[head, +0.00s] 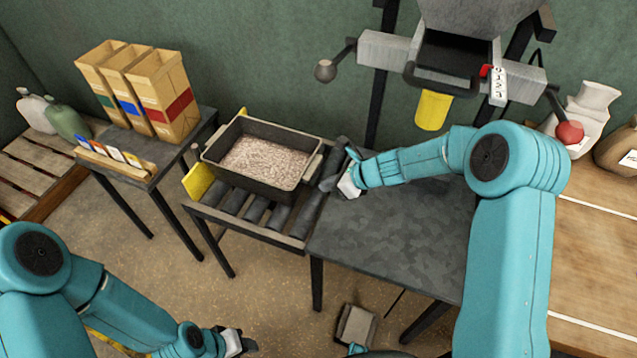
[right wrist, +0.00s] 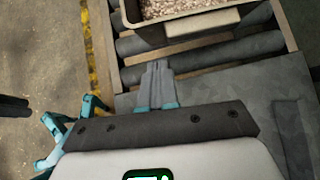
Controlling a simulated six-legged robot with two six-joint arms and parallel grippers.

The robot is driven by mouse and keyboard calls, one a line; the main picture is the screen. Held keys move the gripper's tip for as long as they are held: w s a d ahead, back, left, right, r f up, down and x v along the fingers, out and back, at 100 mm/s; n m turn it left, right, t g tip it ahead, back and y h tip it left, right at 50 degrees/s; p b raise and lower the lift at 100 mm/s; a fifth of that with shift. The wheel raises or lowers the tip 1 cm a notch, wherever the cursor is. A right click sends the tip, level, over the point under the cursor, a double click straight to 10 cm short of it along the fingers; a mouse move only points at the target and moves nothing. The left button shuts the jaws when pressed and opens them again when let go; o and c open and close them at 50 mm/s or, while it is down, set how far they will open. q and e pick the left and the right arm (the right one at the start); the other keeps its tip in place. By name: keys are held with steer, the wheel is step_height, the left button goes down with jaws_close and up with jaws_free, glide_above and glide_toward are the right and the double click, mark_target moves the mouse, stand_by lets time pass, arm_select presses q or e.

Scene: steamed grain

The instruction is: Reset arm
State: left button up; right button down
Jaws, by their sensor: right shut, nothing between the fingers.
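My right gripper (head: 347,182) is over the left edge of the dark table, just right of the roller stand. In the right wrist view its fingers (right wrist: 156,88) are together, with nothing between them, and they point toward the rollers. A dark rectangular bin (head: 238,177) full of pale grain (head: 265,161) sits on the rollers, left of the gripper and apart from it. The bin also shows at the top of the right wrist view (right wrist: 190,30). My left gripper (head: 235,343) is low at the bottom of the head view, over the floor; its fingers are too small to read.
The roller stand (head: 297,232) meets the dark table (head: 400,235), whose top is clear. A machine (head: 455,55) with a yellow spout (head: 433,110) stands behind. Paper bags (head: 165,95) stand on a side table at left. White sacks (head: 590,105) are at right. A grey pedal (head: 356,325) is on the floor.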

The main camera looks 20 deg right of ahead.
steer(key=p+v, duration=0.1)
steer(key=v, duration=0.6)
steer(key=shift+r, duration=0.15)
steer(key=shift+d, duration=0.15)
steer(key=shift+s, duration=0.1)
